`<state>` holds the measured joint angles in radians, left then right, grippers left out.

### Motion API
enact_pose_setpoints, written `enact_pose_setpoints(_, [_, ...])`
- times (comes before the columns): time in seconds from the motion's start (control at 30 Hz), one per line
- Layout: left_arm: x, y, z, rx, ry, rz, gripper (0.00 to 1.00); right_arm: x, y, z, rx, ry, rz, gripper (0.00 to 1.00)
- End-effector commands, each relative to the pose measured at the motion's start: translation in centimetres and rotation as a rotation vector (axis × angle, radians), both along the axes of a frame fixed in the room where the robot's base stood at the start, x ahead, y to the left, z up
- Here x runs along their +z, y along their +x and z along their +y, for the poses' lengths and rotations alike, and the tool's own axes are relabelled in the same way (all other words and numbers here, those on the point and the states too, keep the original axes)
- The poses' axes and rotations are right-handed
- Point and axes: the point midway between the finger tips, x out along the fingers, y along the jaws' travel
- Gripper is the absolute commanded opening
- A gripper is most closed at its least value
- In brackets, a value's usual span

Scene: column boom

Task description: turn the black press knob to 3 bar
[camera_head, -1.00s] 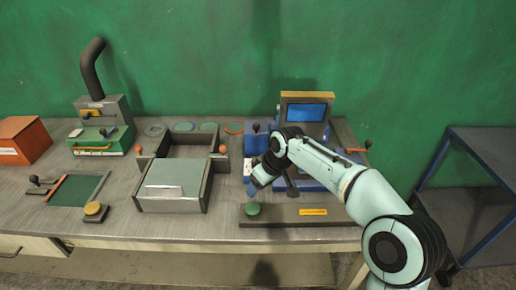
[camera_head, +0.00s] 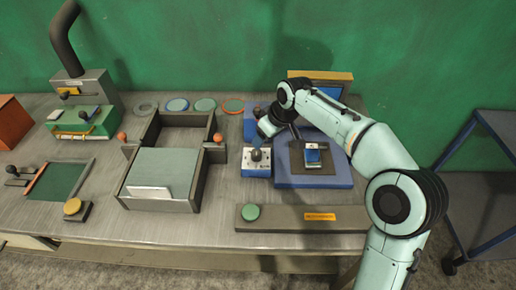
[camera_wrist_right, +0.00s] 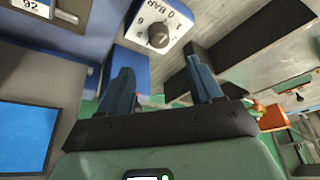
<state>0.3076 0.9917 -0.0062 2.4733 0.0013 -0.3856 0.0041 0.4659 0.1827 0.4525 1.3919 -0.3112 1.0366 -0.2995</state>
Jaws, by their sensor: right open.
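The black press knob (camera_head: 257,155) sits on a white dial plate on a small blue box (camera_head: 256,172), beside the blue press. In the right wrist view the knob (camera_wrist_right: 158,36) looks dark grey; the white face (camera_wrist_right: 138,22) around it reads "0 BAR" and "6". I cannot tell where the knob points. My right gripper (camera_head: 262,136) is just above and behind the knob in the head view. In the right wrist view its blue fingers (camera_wrist_right: 163,85) are open and empty, with the knob beyond the gap, apart from them. My left gripper is not in view.
The blue press base (camera_head: 313,180) and its screen (camera_head: 328,89) stand right of the dial. An open grey box (camera_head: 160,195) is to the left. A dark bar with a green button (camera_head: 250,212) lies in front. A shelf cart (camera_head: 480,180) stands at the right.

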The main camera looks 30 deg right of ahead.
Motion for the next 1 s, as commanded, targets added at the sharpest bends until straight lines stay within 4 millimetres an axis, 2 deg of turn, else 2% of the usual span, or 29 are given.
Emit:
enact_pose_setpoints(0.1, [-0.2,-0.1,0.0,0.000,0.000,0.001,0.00,-2.8,0.9,0.3,0.002,0.003,0.006,0.65])
enact_pose_setpoints(0.4, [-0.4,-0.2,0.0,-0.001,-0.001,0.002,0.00,-7.9,3.1,0.8,0.001,0.002,0.004,0.65])
enact_pose_setpoints(0.6, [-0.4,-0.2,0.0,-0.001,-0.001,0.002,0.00,-9.5,3.8,0.9,0.001,0.002,0.001,0.65])
enact_pose_setpoints(0.93, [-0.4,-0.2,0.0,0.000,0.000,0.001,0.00,-9.7,3.9,1.0,0.000,0.000,0.000,0.65])
enact_pose_setpoints(1.0, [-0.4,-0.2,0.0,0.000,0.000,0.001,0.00,-9.7,3.9,0.9,0.000,0.000,0.000,0.42])
